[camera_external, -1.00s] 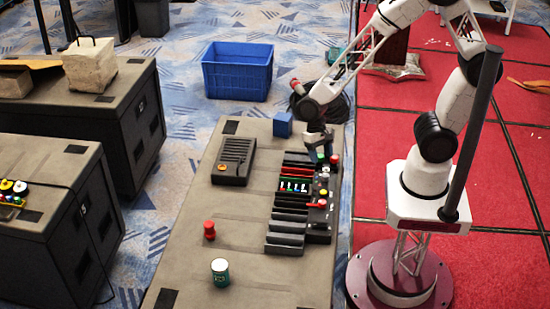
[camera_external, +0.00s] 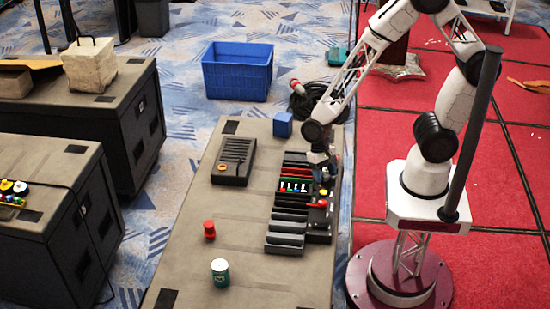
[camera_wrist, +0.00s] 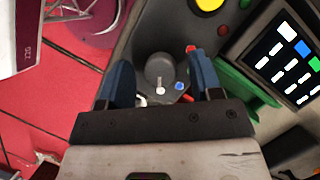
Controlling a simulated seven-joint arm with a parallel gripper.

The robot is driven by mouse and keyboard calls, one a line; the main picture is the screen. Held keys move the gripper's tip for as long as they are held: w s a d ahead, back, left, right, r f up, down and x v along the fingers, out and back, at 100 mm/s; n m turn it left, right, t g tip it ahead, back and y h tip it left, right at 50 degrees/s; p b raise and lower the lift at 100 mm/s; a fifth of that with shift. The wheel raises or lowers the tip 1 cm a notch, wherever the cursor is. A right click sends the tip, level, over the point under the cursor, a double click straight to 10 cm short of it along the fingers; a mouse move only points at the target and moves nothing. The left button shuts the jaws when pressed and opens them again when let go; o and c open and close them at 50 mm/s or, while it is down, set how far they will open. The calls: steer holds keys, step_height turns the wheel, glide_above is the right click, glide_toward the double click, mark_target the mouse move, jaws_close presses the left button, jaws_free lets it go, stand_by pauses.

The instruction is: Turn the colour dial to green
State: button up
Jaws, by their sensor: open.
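The colour dial (camera_wrist: 159,68) is a round grey knob on the dark control panel (camera_wrist: 140,42), near the middle of the wrist view. A pale mark on its lower edge points towards a white dot (camera_wrist: 160,91). A blue dot (camera_wrist: 180,86) is to the lower right and a red spot (camera_wrist: 190,48) to the upper right. My gripper (camera_wrist: 160,62) is open, with one blue finger on either side of the dial; contact cannot be told. In the external view my gripper (camera_external: 319,163) hides the dial at the console's far end.
A yellow button (camera_wrist: 208,4) and a lit screen (camera_wrist: 288,62) with a green edge are near the dial.

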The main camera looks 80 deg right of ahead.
steer(key=c, duration=0.9)
steer(key=shift+n, duration=0.3)
steer(key=n+g+h, duration=0.1)
steer(key=n, duration=0.2)
steer(key=shift+a+n, duration=0.1)
steer(key=shift+n, duration=0.3)
steer(key=n+h, duration=0.1)
steer(key=n, duration=0.2)
steer(key=shift+w+n+g+h, duration=0.1)
steer(key=shift+n+g+h, duration=0.2)
steer(key=shift+h, duration=0.1)
steer(key=n+h, duration=0.1)
steer(key=n, duration=0.2)
steer(key=shift+a+n, duration=0.1)
steer(key=shift+n, duration=0.2)
steer(key=n+h, duration=0.1)
steer(key=n, duration=0.3)
steer(key=shift+h, duration=0.4)
